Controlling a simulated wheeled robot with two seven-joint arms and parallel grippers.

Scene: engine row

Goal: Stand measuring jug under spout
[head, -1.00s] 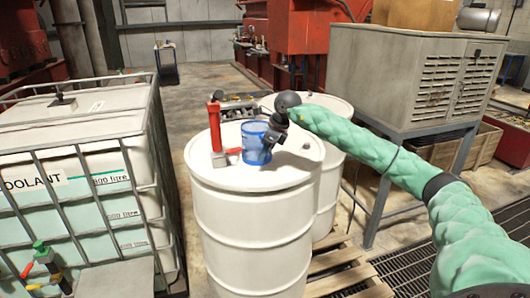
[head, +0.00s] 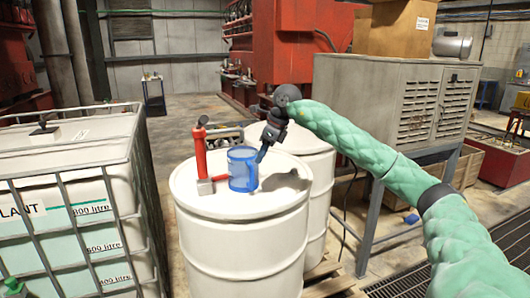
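The measuring jug (head: 242,170) is a blue see-through vessel standing upright on the lid of a white drum (head: 245,240). Left of it a red hand pump (head: 200,150) rises from the same lid. A short red arm (head: 221,178), perhaps the spout, points from the pump toward the jug's left side, low down; I cannot tell whether they touch. My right gripper (head: 262,153) is above and at the jug's right rim, pointing down. Its dark finger overlaps the rim in the picture, and its opening is not clear. My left gripper is out of view.
A caged white liquid tank (head: 70,200) stands close on the left. A second white drum (head: 318,165) stands behind right. A grey louvred cabinet (head: 390,100) on legs is at the right. The drum lid's front is clear.

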